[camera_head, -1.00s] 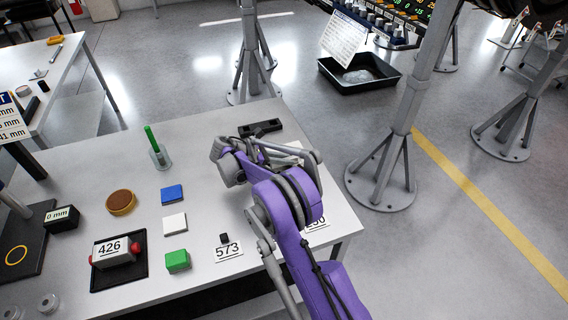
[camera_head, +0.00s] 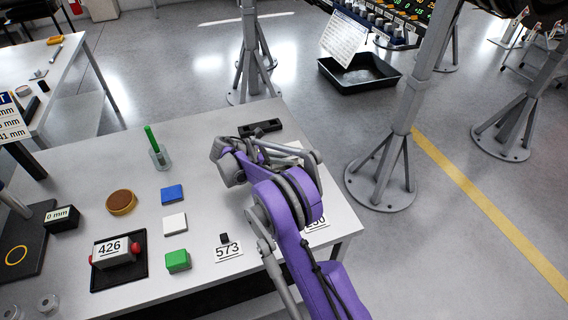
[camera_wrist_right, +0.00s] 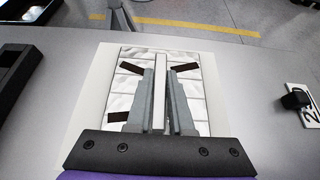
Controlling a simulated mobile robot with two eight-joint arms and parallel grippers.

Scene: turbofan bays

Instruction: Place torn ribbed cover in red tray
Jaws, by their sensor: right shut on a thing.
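The torn ribbed cover (camera_wrist_right: 188,85) is a pale silvery panel with ribs and several dark torn strips, lying over a white square sheet on the table in the right wrist view. My right gripper (camera_wrist_right: 161,80) is above it, shut on a thin upright pale strip at its middle. In the head view my arm hides the cover and the fingertips. I do not see a red tray in either view. My left gripper is not in view.
A black bar (camera_head: 260,127) lies behind my arm. A black tray (camera_head: 345,82) is on the floor.

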